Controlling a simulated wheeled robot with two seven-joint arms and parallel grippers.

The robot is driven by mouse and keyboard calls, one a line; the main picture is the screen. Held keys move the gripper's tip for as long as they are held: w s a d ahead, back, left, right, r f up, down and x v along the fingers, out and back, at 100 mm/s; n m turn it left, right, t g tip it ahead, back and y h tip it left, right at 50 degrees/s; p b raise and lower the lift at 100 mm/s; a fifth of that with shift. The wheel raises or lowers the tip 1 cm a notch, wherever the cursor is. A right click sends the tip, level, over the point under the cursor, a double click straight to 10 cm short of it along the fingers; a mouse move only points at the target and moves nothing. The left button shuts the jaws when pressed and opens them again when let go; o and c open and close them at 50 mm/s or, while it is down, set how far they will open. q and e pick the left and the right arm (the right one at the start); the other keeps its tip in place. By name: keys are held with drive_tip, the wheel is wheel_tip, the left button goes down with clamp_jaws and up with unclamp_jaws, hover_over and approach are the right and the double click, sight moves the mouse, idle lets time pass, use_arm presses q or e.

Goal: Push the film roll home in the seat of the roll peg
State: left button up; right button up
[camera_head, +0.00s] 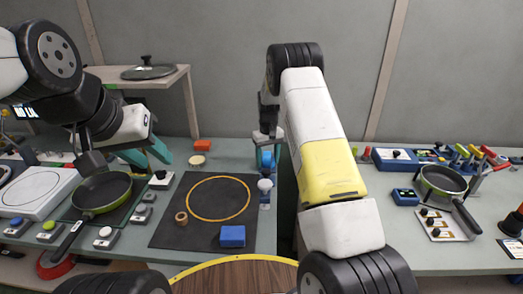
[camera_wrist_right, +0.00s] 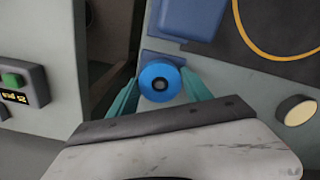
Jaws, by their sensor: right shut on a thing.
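The film roll (camera_wrist_right: 150,77) is a blue ring with a dark centre in the right wrist view. It also shows as a blue shape in the head view (camera_head: 265,159). My right gripper (camera_wrist_right: 160,88) has its teal fingers on either side of the roll and is shut on it. A blue plate (camera_wrist_right: 158,56) shows beside and below the roll. The roll peg itself is hidden or too small to tell apart, so how deep the roll sits cannot be seen. My left gripper (camera_head: 157,149) hangs above the left table, away from the roll; its finger gap is unclear.
A black mat (camera_head: 165,233) with an orange ring, a blue block (camera_head: 232,236) and a small brown ring (camera_head: 181,218) lies left of the roll. A blue stand with a pale knob (camera_head: 264,184) is close in front. A gap separates the tables on the right.

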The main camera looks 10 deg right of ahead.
drive_tip(key=shift+f, duration=0.35)
drive_tip(key=o, duration=1.3)
drive_tip(key=shift+c, duration=0.2)
wheel_tip(320, 180, up, 8)
drive_tip(key=shift+f, duration=0.15)
